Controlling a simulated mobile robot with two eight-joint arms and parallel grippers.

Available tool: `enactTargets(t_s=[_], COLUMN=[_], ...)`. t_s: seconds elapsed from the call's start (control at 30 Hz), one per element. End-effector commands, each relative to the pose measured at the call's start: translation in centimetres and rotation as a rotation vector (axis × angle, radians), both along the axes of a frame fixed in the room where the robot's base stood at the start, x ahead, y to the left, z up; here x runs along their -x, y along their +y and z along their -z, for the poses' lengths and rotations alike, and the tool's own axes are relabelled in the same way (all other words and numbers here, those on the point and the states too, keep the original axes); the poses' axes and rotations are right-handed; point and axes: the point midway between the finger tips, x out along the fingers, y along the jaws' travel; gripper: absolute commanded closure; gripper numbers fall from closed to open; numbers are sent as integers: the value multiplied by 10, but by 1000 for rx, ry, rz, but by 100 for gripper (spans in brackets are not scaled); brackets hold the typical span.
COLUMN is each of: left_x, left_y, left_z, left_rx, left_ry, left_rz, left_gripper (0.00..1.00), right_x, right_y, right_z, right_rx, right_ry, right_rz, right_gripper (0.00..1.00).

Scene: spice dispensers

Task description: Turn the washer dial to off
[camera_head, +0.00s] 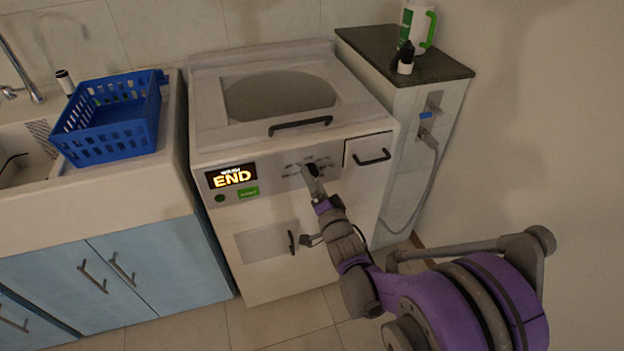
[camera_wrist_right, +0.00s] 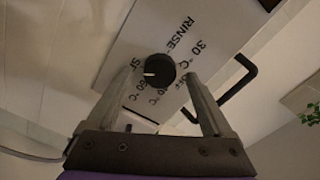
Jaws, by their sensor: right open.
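The washer (camera_head: 262,222) stands against the wall, its display reading END. Its black dial (camera_head: 314,169) is on the grey front panel, partly hidden by my right gripper (camera_head: 308,177). In the right wrist view the round dial (camera_wrist_right: 159,70) shows a white mark toward the left of the picture. Labels such as RINSE and 30 °C are printed around it; some are covered by the fingers. My right gripper (camera_wrist_right: 162,78) is open, one finger on each side of the dial. I cannot tell whether the fingers touch it. My left gripper is not in view.
A black handle (camera_head: 300,125) juts out above the dial and a drawer handle (camera_head: 373,157) to its right. A blue basket (camera_head: 112,118) sits on the sink counter at left. A dark-topped cabinet (camera_head: 425,62) with bottles stands at right.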

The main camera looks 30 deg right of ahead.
Motion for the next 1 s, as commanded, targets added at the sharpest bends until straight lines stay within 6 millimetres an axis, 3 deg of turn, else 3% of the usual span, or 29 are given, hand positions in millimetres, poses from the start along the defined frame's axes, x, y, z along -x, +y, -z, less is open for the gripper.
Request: enactTargets(t_s=[0.17, 0.47, 0.9, 1.0], left_x=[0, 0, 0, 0], left_y=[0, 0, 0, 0], left_z=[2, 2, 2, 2], left_rx=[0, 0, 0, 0], left_ry=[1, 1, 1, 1], left_rz=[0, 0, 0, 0], left_gripper=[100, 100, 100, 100], right_x=[-13, -15, -14, -14], right_y=[-3, -3, -3, -3], right_z=[0, 0, 0, 0], right_rx=[0, 0, 0, 1], right_ry=[0, 0, 0, 0], right_rz=[0, 0, 0, 0], right_gripper=[15, 17, 96, 100])
